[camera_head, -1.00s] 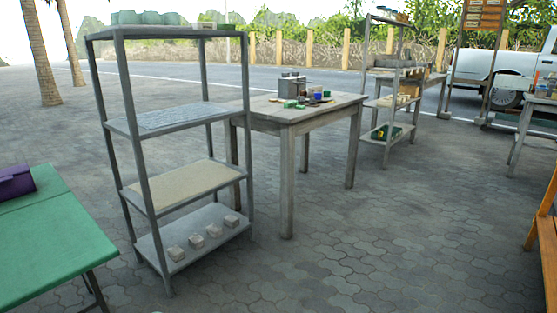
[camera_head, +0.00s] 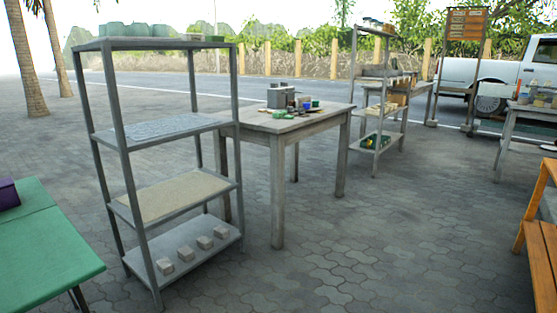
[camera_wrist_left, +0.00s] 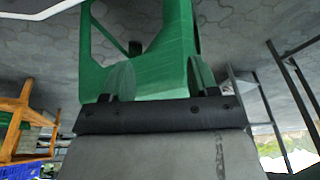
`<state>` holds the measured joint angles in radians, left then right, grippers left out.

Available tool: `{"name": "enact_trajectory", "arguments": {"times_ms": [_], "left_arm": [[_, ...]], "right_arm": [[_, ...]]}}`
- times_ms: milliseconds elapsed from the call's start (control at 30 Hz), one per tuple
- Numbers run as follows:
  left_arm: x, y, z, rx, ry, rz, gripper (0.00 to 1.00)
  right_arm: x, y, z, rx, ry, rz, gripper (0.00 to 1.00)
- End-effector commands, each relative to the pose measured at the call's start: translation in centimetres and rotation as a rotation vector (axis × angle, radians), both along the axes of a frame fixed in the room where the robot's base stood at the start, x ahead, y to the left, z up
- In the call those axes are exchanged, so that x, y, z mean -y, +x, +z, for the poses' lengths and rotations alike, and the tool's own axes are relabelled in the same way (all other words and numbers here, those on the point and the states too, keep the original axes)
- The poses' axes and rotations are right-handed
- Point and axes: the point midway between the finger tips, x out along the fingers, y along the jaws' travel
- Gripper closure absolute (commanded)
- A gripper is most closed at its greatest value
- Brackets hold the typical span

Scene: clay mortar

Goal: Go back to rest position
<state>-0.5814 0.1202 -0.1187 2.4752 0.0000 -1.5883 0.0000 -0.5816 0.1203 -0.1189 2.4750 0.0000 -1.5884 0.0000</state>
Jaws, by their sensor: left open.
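My left gripper (camera_wrist_left: 161,82) shows in the left wrist view. Its two rounded fingers stand well apart, with no object visible between them. In the head view neither gripper is visible, and the right gripper is in no view.
The green table (camera_head: 48,250) with a purple box (camera_head: 8,193) is at left. A grey shelf (camera_head: 140,205) with several small blocks and a wooden table (camera_head: 290,124) stand ahead. An orange bench (camera_head: 541,262) is at right. The middle paving is clear.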

Motion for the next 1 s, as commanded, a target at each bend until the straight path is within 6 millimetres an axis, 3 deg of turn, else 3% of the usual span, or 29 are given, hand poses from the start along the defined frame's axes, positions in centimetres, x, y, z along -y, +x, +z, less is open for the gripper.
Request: {"name": "enact_trajectory", "arguments": {"times_ms": [67, 333, 567, 767, 1000], "left_arm": [[0.2, 0.8, 0.1, -0.005, 0.0, -0.002, 0.41], [0.4, 2.0, -2.5, -0.035, 0.0, -0.007, 0.41], [0.4, 1.0, -5.3, -0.079, 0.003, -0.014, 0.41], [-0.2, -3.3, -7.8, -0.129, 0.008, -0.025, 0.41], [-1.6, -11.4, -8.0, -0.181, 0.016, -0.036, 0.41]], "right_arm": [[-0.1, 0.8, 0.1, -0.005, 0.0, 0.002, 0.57], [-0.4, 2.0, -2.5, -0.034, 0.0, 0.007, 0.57], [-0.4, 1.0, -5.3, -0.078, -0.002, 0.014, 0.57], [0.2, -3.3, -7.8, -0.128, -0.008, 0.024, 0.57], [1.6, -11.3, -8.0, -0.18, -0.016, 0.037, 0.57]]}}
